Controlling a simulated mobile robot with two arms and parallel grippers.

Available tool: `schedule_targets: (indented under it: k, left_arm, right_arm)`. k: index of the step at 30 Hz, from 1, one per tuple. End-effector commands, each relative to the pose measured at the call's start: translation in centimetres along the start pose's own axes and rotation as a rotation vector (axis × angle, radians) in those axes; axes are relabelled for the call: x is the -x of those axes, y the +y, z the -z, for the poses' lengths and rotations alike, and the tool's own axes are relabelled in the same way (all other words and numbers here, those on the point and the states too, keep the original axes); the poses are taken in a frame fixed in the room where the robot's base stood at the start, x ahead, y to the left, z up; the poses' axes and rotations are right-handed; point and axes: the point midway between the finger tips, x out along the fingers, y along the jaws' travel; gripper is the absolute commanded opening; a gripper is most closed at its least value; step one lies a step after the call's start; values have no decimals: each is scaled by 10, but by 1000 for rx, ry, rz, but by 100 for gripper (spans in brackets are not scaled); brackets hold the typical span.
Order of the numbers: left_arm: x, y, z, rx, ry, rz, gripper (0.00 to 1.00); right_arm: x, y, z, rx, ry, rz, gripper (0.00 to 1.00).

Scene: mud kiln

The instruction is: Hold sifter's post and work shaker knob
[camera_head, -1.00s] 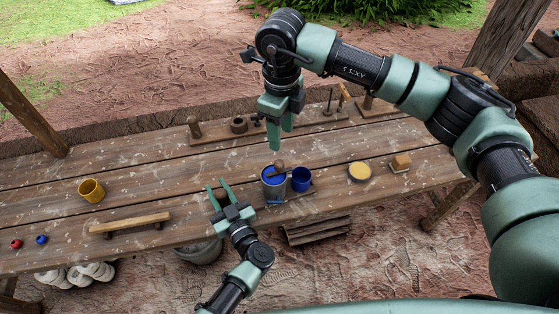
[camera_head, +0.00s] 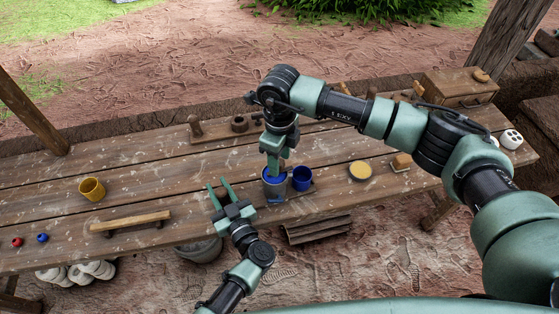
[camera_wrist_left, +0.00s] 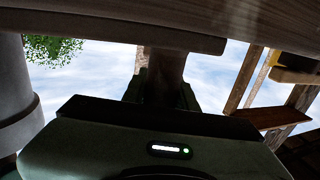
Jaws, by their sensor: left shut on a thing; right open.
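The sifter (camera_head: 274,190) is a grey-blue can with a blue top at the table's front edge, beside a blue cup (camera_head: 302,178). My right gripper (camera_head: 274,168) points down at the sifter's top, jaws open; its fingers hide the dark knob there, so I cannot tell whether they touch it. My left gripper (camera_head: 219,192) is low at the table's front edge, left of the sifter. In the left wrist view a brown post (camera_wrist_left: 165,70) stands between its dark fingers, and the gripper is shut on it. The post's link to the sifter is not visible.
A yellow cup (camera_head: 91,189), a wooden bar (camera_head: 130,223) and red and blue balls (camera_head: 42,238) lie to the left. A yellow-filled dish (camera_head: 360,171) and a small wooden block (camera_head: 401,162) are to the right. A wooden rack (camera_head: 212,134) stands behind.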

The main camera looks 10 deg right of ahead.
Motion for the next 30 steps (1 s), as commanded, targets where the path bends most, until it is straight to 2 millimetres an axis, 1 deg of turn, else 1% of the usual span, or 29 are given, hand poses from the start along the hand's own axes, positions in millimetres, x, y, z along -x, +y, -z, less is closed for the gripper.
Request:
schedule_targets:
  k: [1,4,13,14,15,17,18,19,30]
  left_arm:
    - [0,0,1,0,1,1,0]
    - [0,0,1,0,1,1,0]
    - [0,0,1,0,1,1,0]
    - [0,0,1,0,1,1,0]
    - [0,0,1,0,1,1,0]
    - [0,0,1,0,1,1,0]
    - [0,0,1,0,1,1,0]
    - [0,0,1,0,1,1,0]
    - [0,0,0,0,1,1,0]
  right_arm:
    - [-5,0,0,-1,1,-2,46]
    - [-11,0,0,-1,0,-1,46]
    - [-13,0,0,0,-1,0,46]
    - [-13,0,0,0,-1,0,41]
    - [-13,0,0,0,-1,0,30]
    - [-13,0,0,0,-1,0,13]
    - [-13,0,0,0,-1,0,2]
    - [-13,0,0,0,-1,0,0]
    - [-12,0,0,0,-1,0,0]
